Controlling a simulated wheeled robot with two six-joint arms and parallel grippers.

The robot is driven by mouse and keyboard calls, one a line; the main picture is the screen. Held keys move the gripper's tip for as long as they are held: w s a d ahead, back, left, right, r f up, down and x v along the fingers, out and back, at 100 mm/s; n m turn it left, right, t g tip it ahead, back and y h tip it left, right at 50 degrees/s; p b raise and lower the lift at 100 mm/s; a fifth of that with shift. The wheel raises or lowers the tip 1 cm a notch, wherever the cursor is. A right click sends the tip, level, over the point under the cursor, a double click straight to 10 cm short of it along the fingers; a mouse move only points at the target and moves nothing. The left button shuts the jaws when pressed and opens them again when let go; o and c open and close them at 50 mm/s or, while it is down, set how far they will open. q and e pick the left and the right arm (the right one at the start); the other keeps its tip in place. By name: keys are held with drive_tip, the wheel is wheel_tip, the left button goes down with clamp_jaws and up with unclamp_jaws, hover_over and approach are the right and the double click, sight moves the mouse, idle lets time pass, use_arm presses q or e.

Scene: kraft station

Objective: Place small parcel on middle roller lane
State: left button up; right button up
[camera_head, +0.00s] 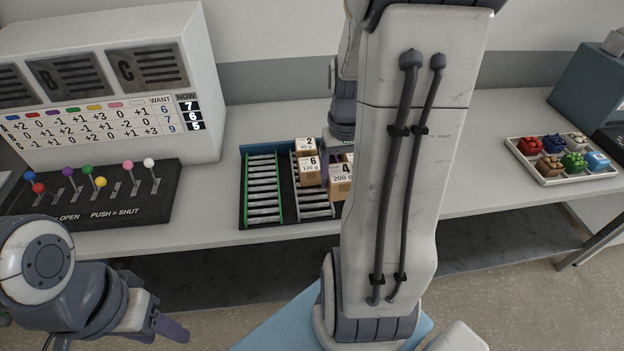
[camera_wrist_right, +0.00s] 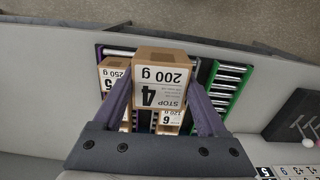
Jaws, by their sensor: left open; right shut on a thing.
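A cardboard parcel (camera_wrist_right: 162,78) labelled "STOP 4, 200 g" sits between the fingers of my right gripper (camera_wrist_right: 160,95), which is shut on it. In the head view this parcel (camera_head: 340,181) shows partly beside my arm, which hides the right gripper. The middle roller lane (camera_head: 313,205) has bare rollers at its front end. A parcel labelled 6, 120 g (camera_head: 309,171) and one labelled 2 (camera_head: 306,146) stand toward its back. I cannot tell whether the held parcel touches the rollers. My left gripper (camera_head: 170,328) is open and empty at the lower left.
The green-edged left lane (camera_head: 264,190) is empty. In the right wrist view a 250 g parcel (camera_wrist_right: 112,75) stands on the purple-edged side. A lever box (camera_head: 100,195) stands left on the table, and a tray of coloured items (camera_head: 540,178) lies at the right.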

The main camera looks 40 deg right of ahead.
drive_tip(key=s, duration=0.1)
drive_tip(key=s+d, duration=0.1)
drive_tip(key=s, duration=0.1)
drive_tip(key=shift+s+d+r, duration=0.1)
drive_tip(key=w+f, duration=0.2)
drive_tip(key=w, duration=0.1)
drive_tip(key=w+a+f+p, duration=0.1)
drive_tip(key=w+f, duration=0.1)
drive_tip(key=w, duration=0.2)
drive_tip(key=w+a+f+p, duration=0.1)
drive_tip(key=w+f, duration=0.1)
drive_tip(key=w, duration=0.1)
drive_tip(key=shift+w+f, duration=0.5)
drive_tip(key=shift+f, duration=0.05)
wheel_tip(320, 180, down, 3)
drive_tip(key=shift+f+p, duration=0.15)
drive_tip(key=shift+p, duration=0.3)
drive_tip(key=shift+f, duration=0.25)
